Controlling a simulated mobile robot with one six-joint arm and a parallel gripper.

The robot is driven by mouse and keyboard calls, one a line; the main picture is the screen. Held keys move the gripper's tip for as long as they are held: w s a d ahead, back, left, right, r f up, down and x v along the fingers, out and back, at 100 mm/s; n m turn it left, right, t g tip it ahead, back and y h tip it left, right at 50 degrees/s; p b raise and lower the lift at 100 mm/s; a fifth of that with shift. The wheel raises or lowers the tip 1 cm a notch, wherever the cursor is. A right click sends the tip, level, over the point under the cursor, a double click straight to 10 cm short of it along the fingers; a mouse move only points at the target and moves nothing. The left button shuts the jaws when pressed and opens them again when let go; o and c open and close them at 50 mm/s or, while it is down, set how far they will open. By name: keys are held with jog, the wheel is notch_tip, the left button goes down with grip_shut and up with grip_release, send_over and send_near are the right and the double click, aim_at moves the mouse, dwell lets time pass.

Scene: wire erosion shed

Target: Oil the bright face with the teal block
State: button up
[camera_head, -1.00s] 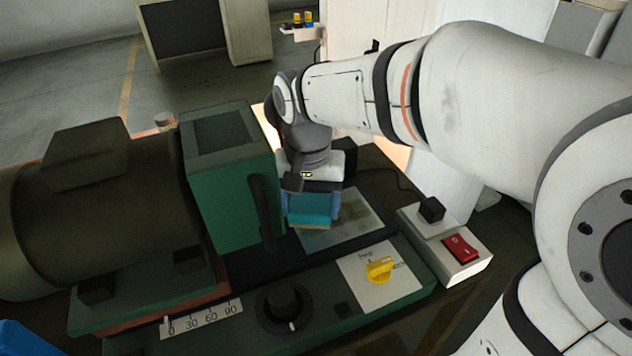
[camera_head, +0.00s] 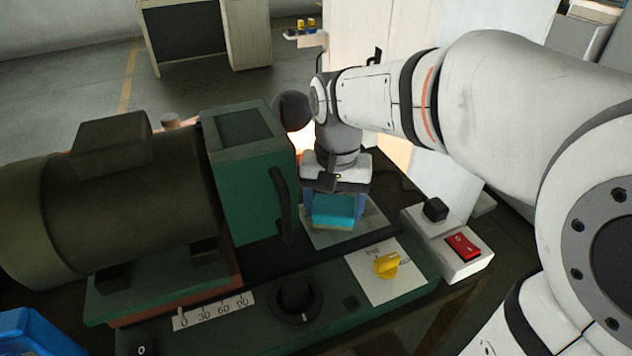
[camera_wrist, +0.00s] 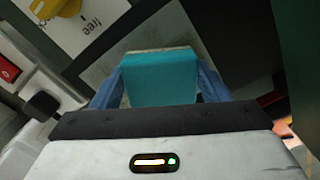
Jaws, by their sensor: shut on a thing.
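The teal block (camera_head: 333,210) is held between the blue fingers of my gripper (camera_head: 335,205). It also shows in the wrist view (camera_wrist: 160,78), with a blue finger on each side and a pale strip along its far edge. My gripper is shut on it and points down. The bright face (camera_head: 352,232), a light grey plate set in the machine's top, lies beneath and around the block. In the wrist view part of the plate (camera_wrist: 105,68) shows beside the block. I cannot tell whether the block touches the plate.
A green housing (camera_head: 245,185) with a black handle stands close left of my gripper, with a big dark motor (camera_head: 130,210) beyond. In front are a yellow knob (camera_head: 386,265) and a black dial (camera_head: 297,297). A switch box (camera_head: 450,262) with a red rocker is at right.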

jog(key=shift+w+d+f, duration=0.1)
jog(key=shift+w+d, duration=0.2)
jog(key=shift+d, duration=0.55)
jog(key=shift+w+d+r, duration=0.1)
jog(key=shift+w+d, duration=0.2)
jog(key=shift+d, duration=0.55)
jog(key=shift+w+d+f, duration=0.1)
jog(key=shift+w+d, duration=0.2)
jog(key=shift+d, duration=0.55)
jog(key=shift+d, duration=0.1)
